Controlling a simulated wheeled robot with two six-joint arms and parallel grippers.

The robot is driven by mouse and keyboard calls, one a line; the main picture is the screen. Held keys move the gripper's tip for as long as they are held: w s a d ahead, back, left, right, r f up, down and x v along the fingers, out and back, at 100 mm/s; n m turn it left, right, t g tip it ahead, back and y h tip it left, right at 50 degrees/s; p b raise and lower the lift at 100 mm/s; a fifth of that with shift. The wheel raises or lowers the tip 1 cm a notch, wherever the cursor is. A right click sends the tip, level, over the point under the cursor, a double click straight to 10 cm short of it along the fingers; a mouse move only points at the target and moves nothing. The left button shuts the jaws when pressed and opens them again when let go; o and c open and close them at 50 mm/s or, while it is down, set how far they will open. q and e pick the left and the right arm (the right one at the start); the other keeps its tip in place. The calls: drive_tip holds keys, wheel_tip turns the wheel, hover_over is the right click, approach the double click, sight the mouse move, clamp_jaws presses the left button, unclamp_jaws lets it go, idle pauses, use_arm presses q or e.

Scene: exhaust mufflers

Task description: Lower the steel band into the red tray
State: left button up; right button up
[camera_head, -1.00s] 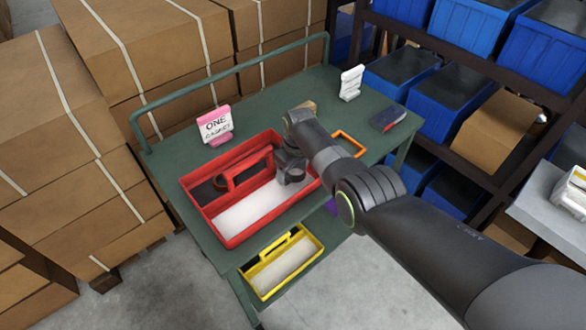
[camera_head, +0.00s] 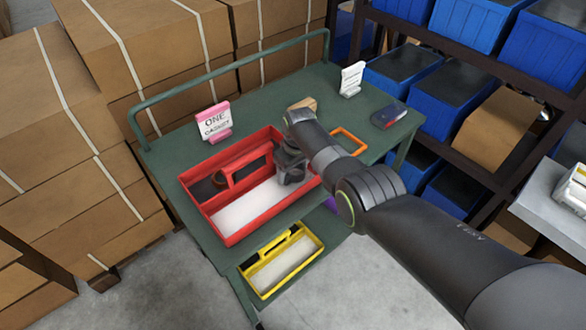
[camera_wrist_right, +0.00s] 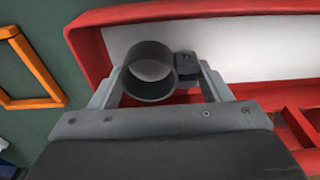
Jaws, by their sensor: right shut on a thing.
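My right gripper (camera_wrist_right: 162,82) is shut on the steel band, a dark ring (camera_wrist_right: 150,72) with a small clamp lug on its right side. The ring's opening faces the wrist camera. Behind the band lies the white floor of the red tray (camera_wrist_right: 95,62). In the head view, my right gripper (camera_head: 291,167) is at the right end of the red tray (camera_head: 236,239), over its white-lined front compartment. The band is hard to make out there against the dark gripper. I cannot tell whether it touches the tray floor. My left gripper is not in view.
An orange frame (camera_head: 348,142), a sign (camera_head: 213,121) and a wooden block (camera_head: 302,104) are on the green cart. A yellow tray (camera_head: 282,265) sits below.

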drive_tip(key=shift+f+b, duration=0.4)
drive_tip(key=shift+f, duration=0.05)
idle(0.3)
drive_tip(key=o, duration=1.1)
